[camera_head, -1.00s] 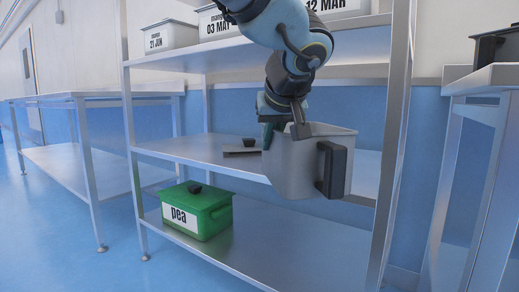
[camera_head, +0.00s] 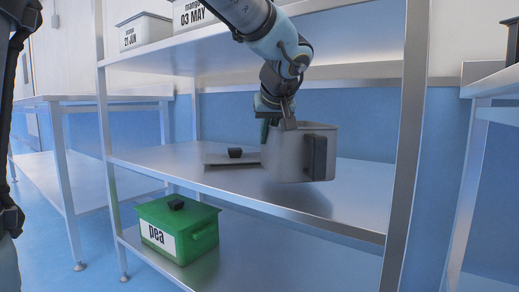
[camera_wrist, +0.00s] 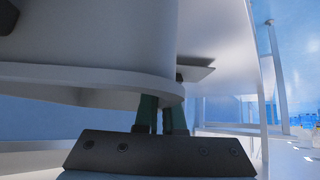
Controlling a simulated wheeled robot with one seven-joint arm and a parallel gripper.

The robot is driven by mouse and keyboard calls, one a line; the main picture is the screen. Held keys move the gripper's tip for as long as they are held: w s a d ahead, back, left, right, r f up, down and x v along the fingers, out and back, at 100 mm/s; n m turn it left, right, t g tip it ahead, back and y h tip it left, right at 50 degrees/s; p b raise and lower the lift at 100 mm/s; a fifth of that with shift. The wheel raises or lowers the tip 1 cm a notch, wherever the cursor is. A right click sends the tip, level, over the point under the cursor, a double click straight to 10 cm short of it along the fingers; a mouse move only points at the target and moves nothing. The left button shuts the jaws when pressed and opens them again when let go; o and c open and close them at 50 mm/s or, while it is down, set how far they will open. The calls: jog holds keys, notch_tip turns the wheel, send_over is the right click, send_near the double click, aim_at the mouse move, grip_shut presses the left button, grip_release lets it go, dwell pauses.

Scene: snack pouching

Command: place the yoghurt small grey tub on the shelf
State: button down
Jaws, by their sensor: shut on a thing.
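The small grey tub (camera_head: 288,155) has a dark handle block on its right side and is open at the top. My gripper (camera_head: 279,124) is shut on the tub's rim at its left rear side. The tub hangs over the middle board of the metal shelf (camera_head: 230,198), near its front edge, with a shadow below it; I cannot tell whether it touches the board. In the wrist view the tub's pale wall and rim (camera_wrist: 90,78) fill the upper left, with the green fingers (camera_wrist: 160,115) against the rim. Its label is not visible.
A flat grey lid with a black knob (camera_head: 235,155) lies on the middle board, left of the tub. A green "pea" tub (camera_head: 178,230) stands on the bottom board. Labelled white tubs (camera_head: 145,32) stand on the top board. The middle board's right part is clear.

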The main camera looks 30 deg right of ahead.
send_over(261, 162)
jog(key=w, duration=0.2)
jog(key=shift+s+d+b, duration=0.15)
jog(key=shift+d+b, duration=0.15)
jog(key=shift+b, duration=0.1)
notch_tip(261, 162, down, 4)
jog(key=shift+s+r+b, duration=0.15)
jog(key=shift+b, duration=1.05)
jog(key=shift+r, duration=0.1)
jog(key=c, duration=1.5)
grip_release()
jog(key=o, duration=0.5)
jog(key=shift+s+r, duration=0.1)
jog(key=shift+r, duration=0.1)
jog(key=p+v, duration=0.2)
jog(key=v, duration=0.5)
jog(key=shift+s+a+p, duration=0.1)
jog(key=shift+p, duration=0.3)
